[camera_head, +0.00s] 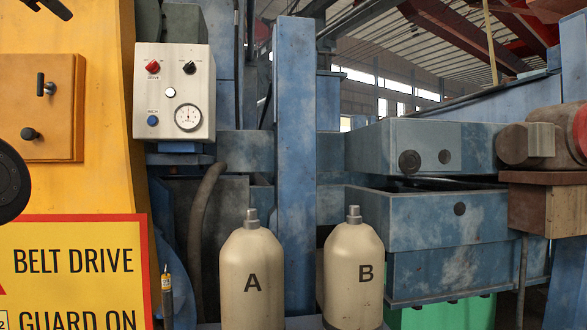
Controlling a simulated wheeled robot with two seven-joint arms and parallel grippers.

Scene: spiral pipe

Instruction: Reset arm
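Neither of my grippers shows in the head view, and I cannot make out either arm. Two cream bottles with grey caps stand upright, side by side and apart, at the bottom centre. The left one is bottle A (251,283), marked with a black A. The right one is bottle B (353,272), marked with a black B. The bottom of bottle A is cut off by the frame edge.
A control box (174,92) with knobs and a gauge is mounted at the upper left. A yellow belt drive sign (75,272) is at the lower left. A blue post (294,165) rises behind the bottles. Blue machine housings (430,215) fill the right, above a green surface (445,314).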

